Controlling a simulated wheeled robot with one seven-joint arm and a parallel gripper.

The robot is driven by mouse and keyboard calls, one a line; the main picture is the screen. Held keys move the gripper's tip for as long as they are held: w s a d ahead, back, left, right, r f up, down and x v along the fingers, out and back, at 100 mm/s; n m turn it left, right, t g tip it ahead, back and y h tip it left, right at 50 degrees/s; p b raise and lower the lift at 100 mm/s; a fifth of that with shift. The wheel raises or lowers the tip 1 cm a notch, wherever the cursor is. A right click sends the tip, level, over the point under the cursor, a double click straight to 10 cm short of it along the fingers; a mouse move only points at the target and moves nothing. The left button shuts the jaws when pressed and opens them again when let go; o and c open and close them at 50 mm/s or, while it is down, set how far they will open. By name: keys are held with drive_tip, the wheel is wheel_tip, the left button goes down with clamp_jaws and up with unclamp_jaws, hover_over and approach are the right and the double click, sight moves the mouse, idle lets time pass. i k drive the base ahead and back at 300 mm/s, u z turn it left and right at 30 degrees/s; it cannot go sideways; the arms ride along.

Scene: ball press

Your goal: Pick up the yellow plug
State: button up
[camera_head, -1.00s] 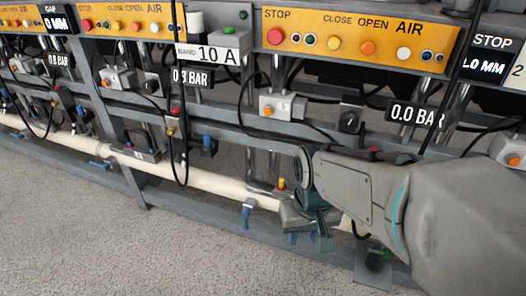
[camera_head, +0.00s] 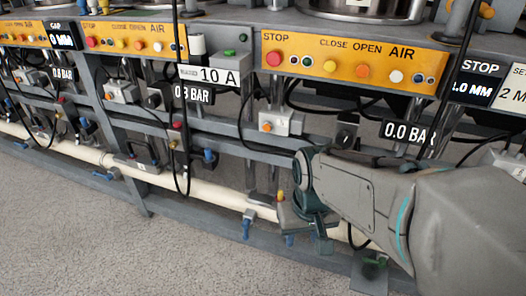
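A small yellow piece (camera_head: 280,195), likely the yellow plug, shows right at the left edge of my gripper, beside the cream pipe. It is tiny, and its lower part is hidden. My gripper (camera_head: 305,225) reaches in from the right, pointing down and left, its dark teal parts in front of the pipe. The fingertips are small and overlap the machine parts behind. I cannot tell whether they touch the yellow piece or how far apart they are.
The cream pipe (camera_head: 220,193) runs along the frame with blue-handled valves (camera_head: 248,217). Above are an orange button panel (camera_head: 347,64), a grey box with an orange button (camera_head: 281,123) and hanging black cables. Open floor (camera_head: 70,230) lies in front at left.

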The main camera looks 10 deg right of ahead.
sight(281, 196)
drive_tip(key=u, duration=2.2)
drive_tip(key=i, duration=1.35)
drive_tip(key=z, duration=2.75)
